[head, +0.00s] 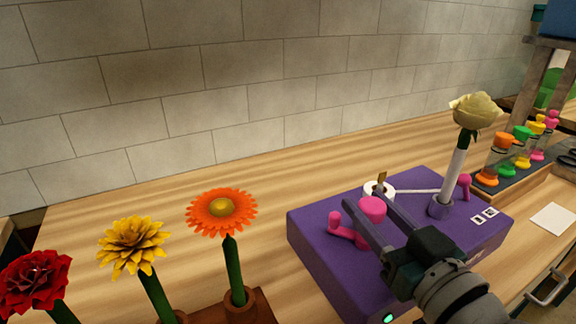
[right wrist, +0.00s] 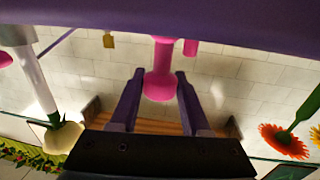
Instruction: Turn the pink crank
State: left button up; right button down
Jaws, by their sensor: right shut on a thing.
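The pink crank (head: 343,231) is on top of a purple box (head: 318,253), with its round knob (head: 372,208) standing up at one end. My right gripper (head: 360,198) reaches in from the lower right, with its two fingers on either side of the knob, shut on it. In the right wrist view the flared pink knob (right wrist: 160,86) sits between the fingertips (right wrist: 160,76). My left gripper is not in view.
A cream flower (head: 474,110) stands in a holder on the box, beside a smaller pink knob (head: 464,182). A white spool (head: 372,187) sits behind the crank. Red (head: 35,283), yellow (head: 133,246) and orange (head: 222,213) flowers stand left. Colored bottles (head: 522,138) stand at right.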

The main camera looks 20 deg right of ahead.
jog(key=shift+c, duration=1.8)
grip_release()
jog(key=s, duration=1)
jog(key=shift+a, duration=0.25)
